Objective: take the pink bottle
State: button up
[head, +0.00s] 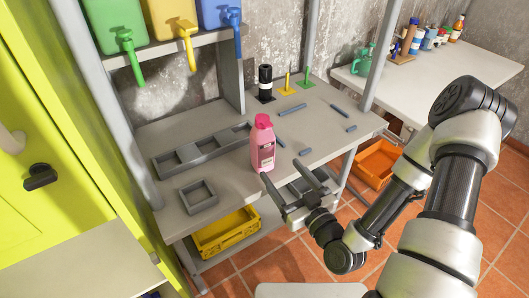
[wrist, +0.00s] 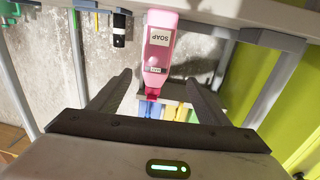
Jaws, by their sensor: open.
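The pink bottle (head: 263,147) stands upright on the grey workbench (head: 230,180), near its front edge. It has a pink cap and a pale label. In the wrist view the bottle (wrist: 160,50) appears upside down, with a label reading SOAP. My gripper (head: 283,174) is open and empty just in front of the bench edge, close to the bottle's lower right in the head view. In the wrist view the bottle shows beyond and between the fingers (wrist: 158,82), not clearly between the pads.
Grey open trays (head: 198,195) lie left of the bottle. Small grey bars (head: 292,109) lie to its right. A black bottle (head: 265,80) and two pointed tools stand behind. A yellow crate (head: 227,232) and an orange crate (head: 376,165) sit below.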

aim_at(266, 149)
jog(key=b+x, duration=0.2)
jog(key=b, duration=0.1)
jog(key=b+x, duration=0.2)
jog(key=f+b+x, duration=0.1)
jog(key=b+x, duration=0.1)
jog(key=b, duration=0.1)
jog(key=shift+w+b, duration=0.25)
jog(key=shift+b, duration=0.1)
jog(key=shift+w+a+r+b, duration=0.2)
jog(key=shift+w+a, duration=0.15)
jog(key=shift+w, duration=0.25)
jog(key=shift+w+a+r+b, duration=0.15)
jog(key=shift+w+a+r, duration=0.15)
jog(key=shift+w, duration=0.35)
jog(key=x, duration=0.5)
jog(key=shift+w+d+r+b, duration=0.1)
jog(key=shift+d+b, duration=0.15)
jog(key=shift+b, duration=0.05)
jog(key=shift+r, duration=0.1)
jog(key=c, duration=1.3)
